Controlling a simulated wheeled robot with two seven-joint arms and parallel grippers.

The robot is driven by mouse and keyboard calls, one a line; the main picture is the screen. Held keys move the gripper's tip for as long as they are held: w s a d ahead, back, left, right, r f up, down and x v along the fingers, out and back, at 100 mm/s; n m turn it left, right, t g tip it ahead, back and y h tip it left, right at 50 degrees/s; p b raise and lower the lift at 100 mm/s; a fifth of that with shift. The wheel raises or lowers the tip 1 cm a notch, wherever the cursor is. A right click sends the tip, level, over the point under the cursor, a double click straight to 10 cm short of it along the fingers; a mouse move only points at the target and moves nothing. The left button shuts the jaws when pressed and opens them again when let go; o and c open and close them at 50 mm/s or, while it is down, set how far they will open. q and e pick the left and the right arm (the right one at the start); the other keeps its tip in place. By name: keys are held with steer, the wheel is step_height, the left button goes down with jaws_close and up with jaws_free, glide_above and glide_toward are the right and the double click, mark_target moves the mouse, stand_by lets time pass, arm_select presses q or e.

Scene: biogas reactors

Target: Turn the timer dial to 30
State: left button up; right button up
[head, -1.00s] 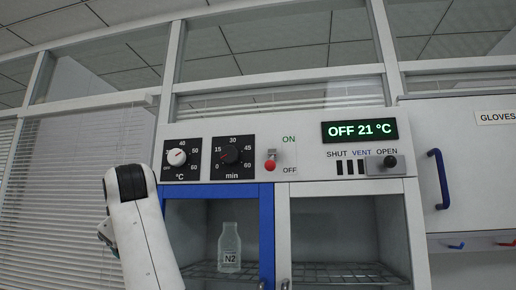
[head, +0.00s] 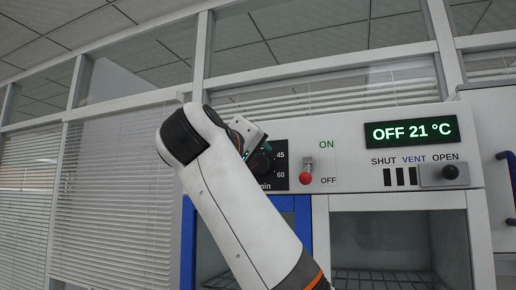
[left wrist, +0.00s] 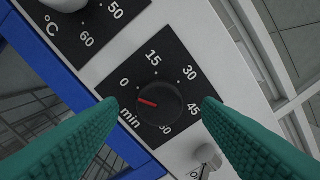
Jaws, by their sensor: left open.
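The timer dial is a black round knob (left wrist: 160,103) with a red pointer on a black plate marked 0, 15, 30, 45, 60 and "min". Its pointer is near the 0 mark. In the head view the dial (head: 262,164) is partly hidden by my left arm and gripper. My left gripper (left wrist: 160,101) is open, its two teal fingers reaching toward the dial from either side, with nothing held. In the head view the left gripper (head: 257,149) is just in front of the timer plate. My right gripper is not in view.
Right of the timer is a red-tipped ON/OFF switch (head: 306,177). A display (head: 411,132) reads OFF 21 °C, above a vent lever (head: 450,172). A °C dial (left wrist: 66,4) is beside the timer. The blue-framed cabinet door (head: 303,214) is below.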

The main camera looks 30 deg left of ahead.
mark_target(258, 163)
arm_select(q)
steer(key=shift+p+x, duration=0.45)
steer(key=shift+x, duration=0.65)
steer(key=shift+w+a, duration=0.15)
steer(key=shift+w, duration=0.2)
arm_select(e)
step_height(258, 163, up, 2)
arm_select(q)
steer(key=shift+c, duration=0.2)
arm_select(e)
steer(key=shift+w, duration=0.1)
arm_select(q)
steer(key=c, duration=1)
steer(key=shift+o, duration=0.2)
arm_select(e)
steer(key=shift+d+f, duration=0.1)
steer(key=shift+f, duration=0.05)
